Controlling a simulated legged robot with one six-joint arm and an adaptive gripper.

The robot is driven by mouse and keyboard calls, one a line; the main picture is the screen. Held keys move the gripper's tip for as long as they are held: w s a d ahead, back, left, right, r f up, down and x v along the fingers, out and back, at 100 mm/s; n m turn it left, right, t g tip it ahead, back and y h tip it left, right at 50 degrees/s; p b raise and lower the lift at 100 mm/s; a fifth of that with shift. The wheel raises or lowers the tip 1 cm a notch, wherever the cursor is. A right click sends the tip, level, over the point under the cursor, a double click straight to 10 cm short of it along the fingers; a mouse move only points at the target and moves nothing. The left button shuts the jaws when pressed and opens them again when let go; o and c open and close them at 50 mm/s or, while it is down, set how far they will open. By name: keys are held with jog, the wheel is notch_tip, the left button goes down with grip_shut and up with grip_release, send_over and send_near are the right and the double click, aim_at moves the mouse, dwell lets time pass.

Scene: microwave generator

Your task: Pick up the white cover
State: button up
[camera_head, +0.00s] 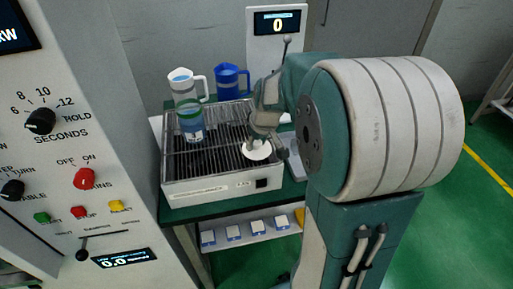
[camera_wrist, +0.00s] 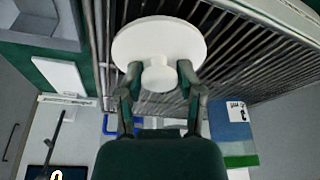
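The white cover (camera_head: 257,151) is a round disc on the slatted grill top at its front right, partly hidden by my gripper in the head view. In the wrist view the white cover (camera_wrist: 160,36) shows its disc and a short round knob (camera_wrist: 159,74) facing me. My gripper (camera_wrist: 159,70) has one finger on each side of the knob, with small gaps visible between the fingertips and the knob. In the head view my gripper (camera_head: 267,135) is right above the cover. The cover appears to rest on the slats.
A clear container (camera_head: 190,124) with a green band stands on the grill (camera_head: 215,182), left of my gripper. A white-and-blue jug (camera_head: 187,88) and a blue jug (camera_head: 231,84) stand behind. A display post (camera_head: 276,40) rises at the back. A control panel (camera_head: 75,130) fills the left.

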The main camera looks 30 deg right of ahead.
grip_shut()
